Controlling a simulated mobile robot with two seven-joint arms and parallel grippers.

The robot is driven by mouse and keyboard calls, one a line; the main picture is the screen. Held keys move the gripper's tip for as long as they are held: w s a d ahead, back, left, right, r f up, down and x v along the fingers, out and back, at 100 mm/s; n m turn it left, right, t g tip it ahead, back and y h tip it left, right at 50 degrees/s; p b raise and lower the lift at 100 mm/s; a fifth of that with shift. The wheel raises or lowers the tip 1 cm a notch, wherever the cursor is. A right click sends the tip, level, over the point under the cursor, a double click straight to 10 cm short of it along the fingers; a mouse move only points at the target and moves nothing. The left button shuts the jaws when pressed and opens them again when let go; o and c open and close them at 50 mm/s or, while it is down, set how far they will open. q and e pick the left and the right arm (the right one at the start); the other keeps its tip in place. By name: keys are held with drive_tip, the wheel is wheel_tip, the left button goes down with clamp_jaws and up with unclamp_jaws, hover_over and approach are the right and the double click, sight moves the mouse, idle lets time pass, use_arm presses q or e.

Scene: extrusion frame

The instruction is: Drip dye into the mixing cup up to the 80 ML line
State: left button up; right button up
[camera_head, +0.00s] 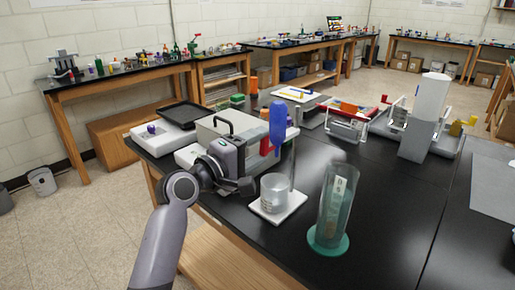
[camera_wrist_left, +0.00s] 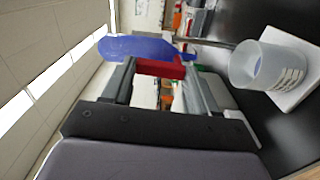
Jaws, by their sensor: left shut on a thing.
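The mixing cup (camera_head: 274,193) is a translucent grey beaker standing upright on a white square plate (camera_head: 291,206). In the left wrist view the cup (camera_wrist_left: 268,66) shows at right with dark markings on its side. My left gripper (camera_wrist_left: 160,72) is shut on the red part (camera_wrist_left: 160,67) of a blue dye bottle (camera_wrist_left: 140,47). In the head view the blue bottle (camera_head: 278,122) is held above and behind the cup, apart from it. The liquid level in the cup cannot be made out. My right gripper is not in view.
A tall clear cylinder with a green base (camera_head: 328,243) stands right of the cup, close by. A thin grey rod (camera_head: 292,165) rises behind the cup. Black tabletop is clear at front right.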

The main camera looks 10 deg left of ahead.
use_arm(q)
drive_tip(key=shift+f+n, duration=0.1)
drive_tip(key=shift+n, duration=0.3)
drive_tip(key=o, duration=1.1)
drive_tip(key=shift+c, duration=0.2)
drive_tip(key=shift+a, duration=0.1)
drive_tip(key=v, duration=0.7)
drive_tip(key=shift+b, duration=0.45)
